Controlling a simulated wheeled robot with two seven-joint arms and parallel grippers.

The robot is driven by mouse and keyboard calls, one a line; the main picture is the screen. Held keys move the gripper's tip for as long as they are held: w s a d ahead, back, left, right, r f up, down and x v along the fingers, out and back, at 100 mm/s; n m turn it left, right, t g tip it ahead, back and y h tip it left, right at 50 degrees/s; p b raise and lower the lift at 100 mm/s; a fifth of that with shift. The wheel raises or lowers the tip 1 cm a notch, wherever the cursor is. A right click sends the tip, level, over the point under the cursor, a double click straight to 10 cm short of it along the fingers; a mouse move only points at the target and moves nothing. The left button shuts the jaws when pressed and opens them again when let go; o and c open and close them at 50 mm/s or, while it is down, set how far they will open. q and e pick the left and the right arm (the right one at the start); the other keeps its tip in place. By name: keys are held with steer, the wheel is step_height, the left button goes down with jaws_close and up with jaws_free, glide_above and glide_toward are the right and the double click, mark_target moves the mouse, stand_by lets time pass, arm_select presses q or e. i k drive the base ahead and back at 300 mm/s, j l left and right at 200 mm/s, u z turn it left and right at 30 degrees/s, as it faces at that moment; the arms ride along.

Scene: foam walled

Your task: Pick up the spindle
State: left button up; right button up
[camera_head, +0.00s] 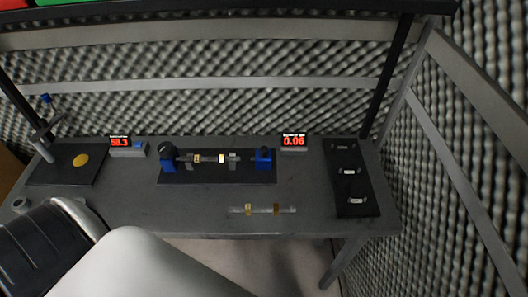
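A grey rod with gold bands (262,210) lies flat near the front edge of the table, right of centre. A similar rod with gold parts (208,158) sits between two blue supports, the left one (168,157) and the right one (263,158), on a dark plate. Either rod could be the spindle; I cannot tell which from this view. Large dark and white parts of my own arm fill the lower left. Neither gripper is visible, and nothing is seen touching the rods.
The grey table (310,200) has two red digital displays, left (120,142) and right (294,141). A dark mat (350,160) with several small metal pieces lies right. A dark pad (50,173) with a yellow disc (80,160) and a stand lies left. Foam walls surround it.

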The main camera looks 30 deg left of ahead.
mark_target(197, 158)
steer(key=u, duration=1.45)
steer(key=l+z, duration=0.15)
steer(key=z, duration=0.2)
